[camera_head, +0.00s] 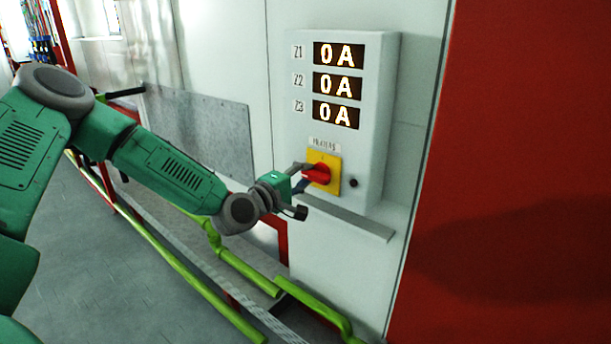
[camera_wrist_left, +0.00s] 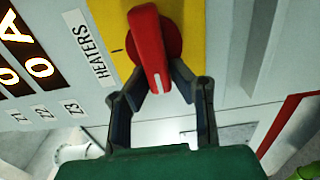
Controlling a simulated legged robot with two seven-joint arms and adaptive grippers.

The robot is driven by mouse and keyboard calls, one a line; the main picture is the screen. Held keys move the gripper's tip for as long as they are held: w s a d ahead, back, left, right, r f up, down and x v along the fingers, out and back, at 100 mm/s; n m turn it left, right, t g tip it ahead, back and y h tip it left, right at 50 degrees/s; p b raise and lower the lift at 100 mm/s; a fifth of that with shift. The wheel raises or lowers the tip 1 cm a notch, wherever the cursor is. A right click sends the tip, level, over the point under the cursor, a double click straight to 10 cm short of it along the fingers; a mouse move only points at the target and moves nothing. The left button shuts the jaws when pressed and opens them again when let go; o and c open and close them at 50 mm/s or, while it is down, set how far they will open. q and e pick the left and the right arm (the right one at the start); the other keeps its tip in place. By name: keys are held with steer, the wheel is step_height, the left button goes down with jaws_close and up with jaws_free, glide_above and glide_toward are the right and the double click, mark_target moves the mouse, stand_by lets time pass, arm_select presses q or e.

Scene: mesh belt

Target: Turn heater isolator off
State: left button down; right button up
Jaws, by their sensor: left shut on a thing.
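The heater isolator is a red rotary knob (camera_head: 319,174) on a yellow plate (camera_head: 332,160), low on a pale grey panel under a small label. In the left wrist view the red knob (camera_wrist_left: 150,50) has a white mark at its near end, beside the "HEATERS" label (camera_wrist_left: 90,50). My left gripper (camera_head: 304,176) is at the knob, and in the left wrist view its two dark fingers (camera_wrist_left: 160,88) are shut on the near end of the knob's handle. The right gripper is not in view.
The panel (camera_head: 370,130) has three displays reading 0 A, marked Z1, Z2 and Z3, and a small dark button (camera_head: 352,183). A grey ledge (camera_head: 350,220) juts out below. A red wall (camera_head: 520,180) stands at right. Green pipes (camera_head: 180,265) run along the floor.

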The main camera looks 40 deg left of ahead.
arm_select(q)
steer(key=c, duration=1.4)
jaws_free()
steer(key=shift+s+f, duration=0.15)
steer(key=shift+f, duration=0.3)
steer(key=shift+c, duration=0.2)
steer(key=shift+a+r, duration=0.1)
steer(key=shift+r, duration=0.1)
steer(key=s, duration=1.1)
steer(key=shift+s+a, duration=0.35)
steer(key=shift+a, duration=0.1)
steer(key=shift+f, duration=0.2)
